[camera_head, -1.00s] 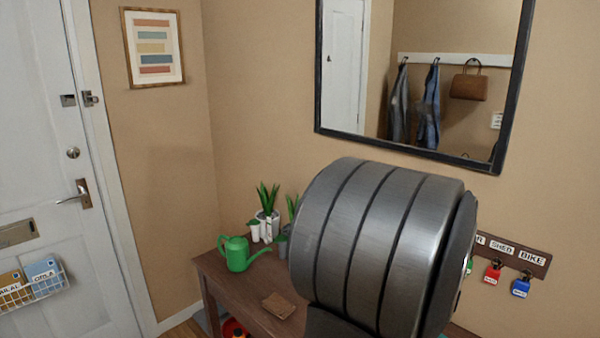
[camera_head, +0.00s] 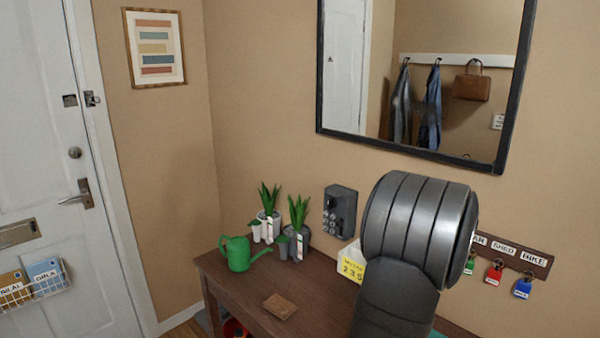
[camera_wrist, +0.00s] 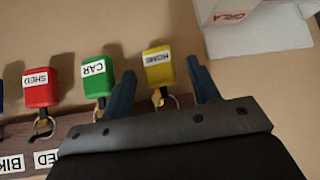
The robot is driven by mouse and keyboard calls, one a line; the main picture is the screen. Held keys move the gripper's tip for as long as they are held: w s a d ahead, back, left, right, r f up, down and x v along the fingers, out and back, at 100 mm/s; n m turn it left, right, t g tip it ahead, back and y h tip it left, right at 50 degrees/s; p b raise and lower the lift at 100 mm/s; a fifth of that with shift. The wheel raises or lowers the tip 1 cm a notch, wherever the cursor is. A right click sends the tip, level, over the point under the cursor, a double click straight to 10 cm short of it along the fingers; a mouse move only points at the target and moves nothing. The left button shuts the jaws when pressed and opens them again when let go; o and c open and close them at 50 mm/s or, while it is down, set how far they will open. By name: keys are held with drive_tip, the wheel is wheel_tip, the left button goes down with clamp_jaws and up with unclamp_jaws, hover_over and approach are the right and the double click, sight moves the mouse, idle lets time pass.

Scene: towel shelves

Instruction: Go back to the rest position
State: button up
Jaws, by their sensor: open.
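My gripper (camera_wrist: 162,70) shows in the wrist view with its two dark blue fingers apart. A yellow key tag labelled HOME (camera_wrist: 158,68) appears between the fingers, with a gap on both sides; I cannot tell how far beyond the fingertips it is. A green CAR tag (camera_wrist: 97,78) and a red SHED tag (camera_wrist: 40,88) are left of it. The wrist picture is upside down. In the head view my thick grey arm link hides the gripper and part of the key rack (camera_head: 515,256).
A dark keypad box (camera_head: 340,212) and a mirror (camera_head: 400,150) are on the wall.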

idle(0.3)
drive_tip(key=v, duration=1.7)
drive_tip(key=x, duration=1.7)
drive_tip(key=s+a+f, duration=0.1)
drive_tip(key=s+a, duration=0.5)
drive_tip(key=s, duration=0.2)
drive_tip(key=shift+s+m+h, duration=0.3)
drive_tip(key=shift+h, duration=0.1)
